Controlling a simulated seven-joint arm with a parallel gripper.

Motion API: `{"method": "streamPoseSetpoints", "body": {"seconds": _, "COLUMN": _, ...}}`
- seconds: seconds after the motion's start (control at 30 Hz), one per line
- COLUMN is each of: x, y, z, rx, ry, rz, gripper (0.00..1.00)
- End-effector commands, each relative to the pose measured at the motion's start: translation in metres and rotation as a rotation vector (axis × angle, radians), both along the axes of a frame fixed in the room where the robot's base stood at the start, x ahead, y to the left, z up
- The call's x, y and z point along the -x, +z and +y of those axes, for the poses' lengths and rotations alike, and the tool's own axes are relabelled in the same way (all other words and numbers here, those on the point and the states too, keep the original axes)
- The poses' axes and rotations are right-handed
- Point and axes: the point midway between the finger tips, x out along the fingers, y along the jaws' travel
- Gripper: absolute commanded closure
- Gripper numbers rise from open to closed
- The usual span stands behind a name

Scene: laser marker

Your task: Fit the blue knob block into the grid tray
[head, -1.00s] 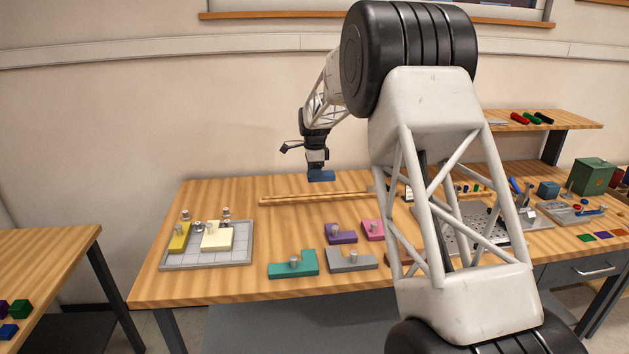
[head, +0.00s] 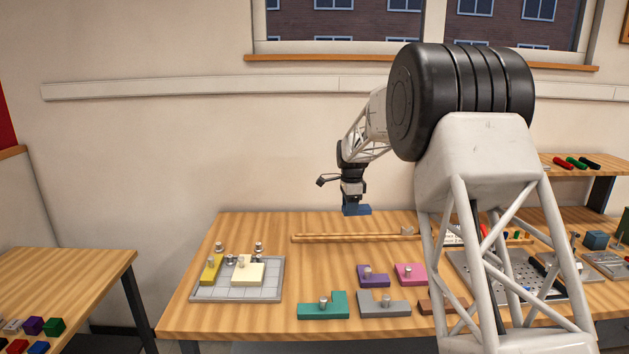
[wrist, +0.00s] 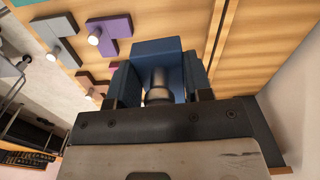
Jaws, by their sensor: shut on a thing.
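The blue knob block (head: 357,209) hangs from my gripper (head: 352,198) above the back of the table. In the wrist view the blue block (wrist: 157,52) sits between the fingers, and my gripper (wrist: 158,92) is shut on its knob. The grid tray (head: 206,293) lies on the table at the left, forward of my gripper and to its left. A yellow block (head: 209,271) and a cream block (head: 248,274) stand in the tray. Its front row and part of its right side are bare.
Teal (head: 323,307), grey (head: 385,305), purple (head: 371,277) and pink (head: 410,275) knob blocks stand right of the tray. A low wooden rail (head: 345,237) runs behind them. The table between tray and rail is clear.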

Motion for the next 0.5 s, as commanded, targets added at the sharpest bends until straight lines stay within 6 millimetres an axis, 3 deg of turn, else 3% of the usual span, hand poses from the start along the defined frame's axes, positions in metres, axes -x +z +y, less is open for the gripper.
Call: {"method": "streamPoseSetpoints", "body": {"seconds": 0.5, "x": 0.029, "y": 0.006, "z": -0.015, "rx": 0.000, "ry": 0.494, "rz": -0.001, "gripper": 0.78}}
